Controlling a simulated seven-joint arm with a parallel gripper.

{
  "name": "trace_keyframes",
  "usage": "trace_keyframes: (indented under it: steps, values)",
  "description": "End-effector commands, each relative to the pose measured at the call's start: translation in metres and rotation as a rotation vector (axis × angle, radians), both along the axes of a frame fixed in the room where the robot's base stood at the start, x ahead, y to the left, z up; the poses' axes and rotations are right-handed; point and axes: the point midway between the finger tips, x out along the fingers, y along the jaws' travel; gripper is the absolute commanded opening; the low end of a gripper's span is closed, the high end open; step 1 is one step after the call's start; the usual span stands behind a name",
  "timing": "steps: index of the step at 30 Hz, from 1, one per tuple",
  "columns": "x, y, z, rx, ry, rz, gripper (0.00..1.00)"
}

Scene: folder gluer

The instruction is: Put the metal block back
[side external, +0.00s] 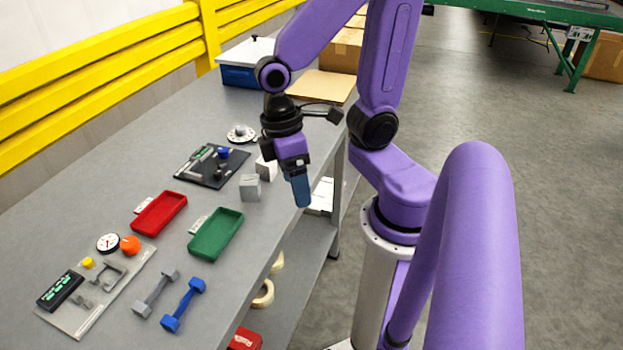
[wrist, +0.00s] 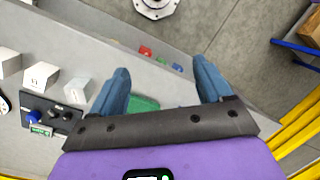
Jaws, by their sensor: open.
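A light grey block (side external: 250,188), which looks like the metal block, stands on the bench near its front edge. A whiter block (side external: 266,170) stands just behind it. The wrist view shows the grey block (wrist: 77,90), a whiter block with small markings (wrist: 40,76) and a third pale block (wrist: 10,62) cut by the left edge. My gripper (side external: 302,203) hangs at the bench's front edge, right of the blocks and apart from them. In the wrist view my gripper (wrist: 160,68) has its blue fingers apart with nothing between them.
A black board with a blue knob (side external: 212,165) lies left of the blocks. Green (side external: 215,234) and red (side external: 159,213) trays, two dumbbells and a pale instrument board lie nearer the camera. A white-lidded blue box (side external: 247,62) stands at the far end. The grey bench (side external: 110,190) has bare areas between.

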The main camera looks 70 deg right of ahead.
Motion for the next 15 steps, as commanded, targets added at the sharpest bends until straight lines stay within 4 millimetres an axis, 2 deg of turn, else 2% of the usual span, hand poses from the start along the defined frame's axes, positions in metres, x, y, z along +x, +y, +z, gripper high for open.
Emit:
trace_keyframes:
  steps: [6, 15]
  values:
    - [-0.022, 0.009, 0.013, 0.025, -0.114, 0.265, 0.79]
    - [-0.037, 0.015, 0.022, 0.048, -0.183, 0.423, 0.79]
